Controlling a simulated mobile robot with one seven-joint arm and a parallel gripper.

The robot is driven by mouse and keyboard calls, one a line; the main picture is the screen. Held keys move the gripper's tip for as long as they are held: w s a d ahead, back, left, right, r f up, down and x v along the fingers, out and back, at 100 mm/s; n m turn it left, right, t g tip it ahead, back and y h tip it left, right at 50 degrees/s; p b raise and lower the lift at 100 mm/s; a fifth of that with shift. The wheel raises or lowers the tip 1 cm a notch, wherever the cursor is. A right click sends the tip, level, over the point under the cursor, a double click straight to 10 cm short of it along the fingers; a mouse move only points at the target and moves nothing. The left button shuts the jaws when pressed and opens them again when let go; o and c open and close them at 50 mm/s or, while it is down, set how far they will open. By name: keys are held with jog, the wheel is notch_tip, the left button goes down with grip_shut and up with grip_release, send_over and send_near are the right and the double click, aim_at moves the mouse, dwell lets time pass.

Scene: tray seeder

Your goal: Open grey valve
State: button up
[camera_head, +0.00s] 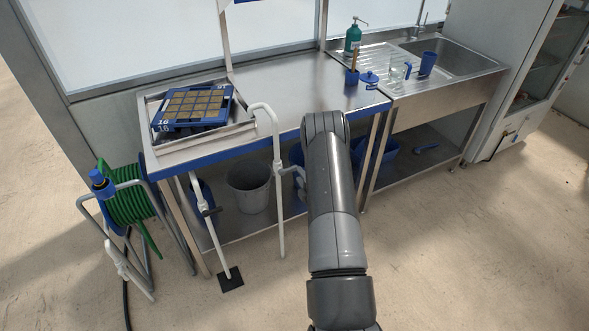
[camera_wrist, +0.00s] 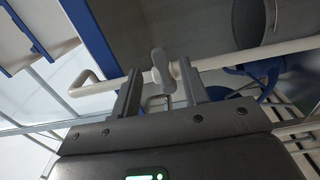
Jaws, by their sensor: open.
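The valve with a light grey handle (camera_wrist: 160,66) sits on a white pipe (camera_wrist: 225,59) in the wrist view. My gripper (camera_wrist: 159,82) is open, with one finger on each side of the handle in the picture. I cannot tell whether the fingers touch it. In the head view the white pipe (camera_head: 278,190) hooks over the bench front and drops down, with a pale side fitting (camera_head: 299,172) beside my arm. My gripper is hidden behind my arm there.
The steel bench (camera_head: 275,85) holds a blue seed tray (camera_head: 154,123) at left. Another white pipe with a dark handle (camera_head: 210,211) stands left, near a green hose reel (camera_head: 130,205). A grey bucket (camera_head: 249,187) stands under the bench.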

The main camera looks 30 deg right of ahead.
aim_at(294, 170)
jog(key=w, duration=0.5)
jog(key=shift+w, duration=0.4)
jog(key=shift+c, duration=0.4)
grip_shut()
